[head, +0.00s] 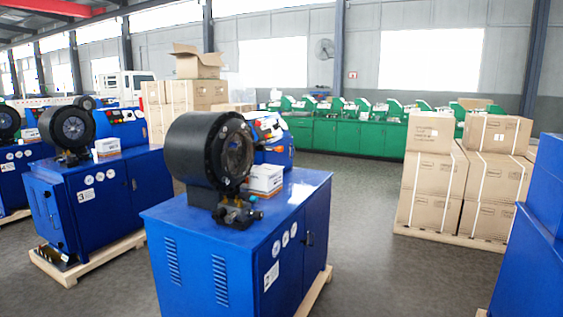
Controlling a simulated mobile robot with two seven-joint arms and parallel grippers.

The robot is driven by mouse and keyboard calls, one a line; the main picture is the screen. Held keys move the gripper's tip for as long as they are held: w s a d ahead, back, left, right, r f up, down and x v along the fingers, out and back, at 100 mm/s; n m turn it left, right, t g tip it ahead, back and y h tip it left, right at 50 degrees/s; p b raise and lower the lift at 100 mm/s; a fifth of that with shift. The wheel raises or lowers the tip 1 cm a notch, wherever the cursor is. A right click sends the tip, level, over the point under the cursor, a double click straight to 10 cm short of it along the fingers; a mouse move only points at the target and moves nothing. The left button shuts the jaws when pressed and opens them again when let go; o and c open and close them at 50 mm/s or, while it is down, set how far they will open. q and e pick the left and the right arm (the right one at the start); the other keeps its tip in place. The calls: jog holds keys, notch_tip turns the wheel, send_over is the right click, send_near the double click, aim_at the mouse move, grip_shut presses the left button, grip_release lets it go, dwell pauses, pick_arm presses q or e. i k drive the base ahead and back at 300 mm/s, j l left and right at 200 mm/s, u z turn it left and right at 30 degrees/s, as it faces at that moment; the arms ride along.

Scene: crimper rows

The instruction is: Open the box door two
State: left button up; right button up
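The nearest blue crimper cabinet (210,262) stands in the middle foreground with a black crimping head (205,150) on top. Its right-hand side carries door panels (290,265), a small dark handle (309,238), round white stickers and a white label (271,275). The label looks like a 2 but is small. The doors look shut. The cabinet to its left has a label (87,196) that reads 3. Neither of my grippers is in view.
Another blue cabinet (535,250) cuts in at the right edge. Strapped cardboard boxes (433,175) stand on a pallet at right. Grey floor (365,235) is free between them and the middle cabinet. A wooden pallet (318,292) sticks out under the middle cabinet. Green machines (340,137) line the back.

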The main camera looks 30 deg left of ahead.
aim_at(285, 157)
jog(key=i+z, duration=0.15)
jog(key=i, duration=2.1)
jog(key=i+u, duration=0.2)
jog(key=i, duration=0.25)
jog(key=i+l+u, duration=0.2)
jog(key=i, duration=0.3)
jog(key=i+l+u, duration=0.25)
jog(key=i, duration=0.2)
